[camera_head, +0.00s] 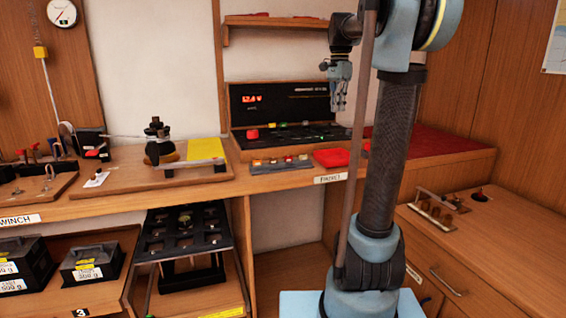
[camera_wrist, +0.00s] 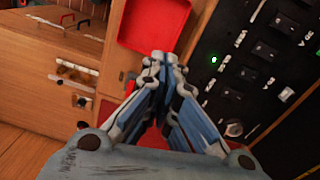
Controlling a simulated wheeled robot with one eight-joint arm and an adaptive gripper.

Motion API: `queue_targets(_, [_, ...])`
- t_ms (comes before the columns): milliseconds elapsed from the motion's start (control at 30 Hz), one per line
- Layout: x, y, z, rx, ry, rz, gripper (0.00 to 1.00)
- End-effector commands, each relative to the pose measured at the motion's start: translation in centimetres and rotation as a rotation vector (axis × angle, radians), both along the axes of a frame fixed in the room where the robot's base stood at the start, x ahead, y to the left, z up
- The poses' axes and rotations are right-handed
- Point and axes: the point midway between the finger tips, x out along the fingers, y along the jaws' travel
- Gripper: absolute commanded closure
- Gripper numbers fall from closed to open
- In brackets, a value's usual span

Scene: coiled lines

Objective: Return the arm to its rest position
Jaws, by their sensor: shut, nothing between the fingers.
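My arm stands up at the right of the head view and bends over at the top. My gripper (camera_head: 338,100) hangs down in front of the black switch panel (camera_head: 245,98), above the bench. In the wrist view my gripper (camera_wrist: 165,62) has its fingertips together with nothing between them. Behind the fingertips in that view are a red tray (camera_wrist: 150,25) and part of the switch panel (camera_wrist: 262,48) with a lit green light.
A wooden board with a winch (camera_head: 160,145) and a yellow pad (camera_head: 205,149) lies on the bench at left. A red tray (camera_head: 335,157) and a grey strip of small parts (camera_head: 280,164) sit before the panel. Black weight cases (camera_head: 92,263) stand on the lower shelf.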

Motion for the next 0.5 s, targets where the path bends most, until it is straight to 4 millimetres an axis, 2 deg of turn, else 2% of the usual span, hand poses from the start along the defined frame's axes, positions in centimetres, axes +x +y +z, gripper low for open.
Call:
queue_targets(267, [-5.0,0.2,-2.9,0.006,-0.029,0.155,1.00])
queue_targets(500, [-11.5,0.5,-7.8,0.005,-0.068,0.372,1.00])
